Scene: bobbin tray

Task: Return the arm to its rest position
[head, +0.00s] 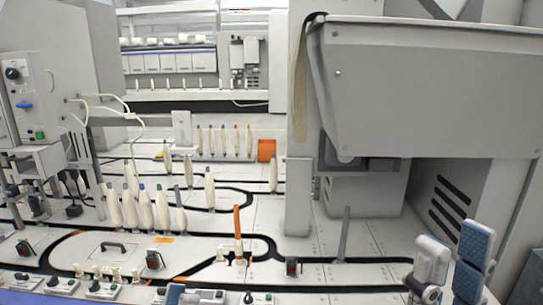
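My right gripper (454,248) is at the lower right of the head view, in front of the machine. Several cream bobbins (146,207) stand upright on the machine's deck, away from my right gripper.
A large grey housing (430,90) overhangs the right side. An orange peg (237,221) and a grey post (344,235) rise from the track deck. A control box (28,95) stands at left, with an orange block (266,150) further back. Switches line the front edge.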

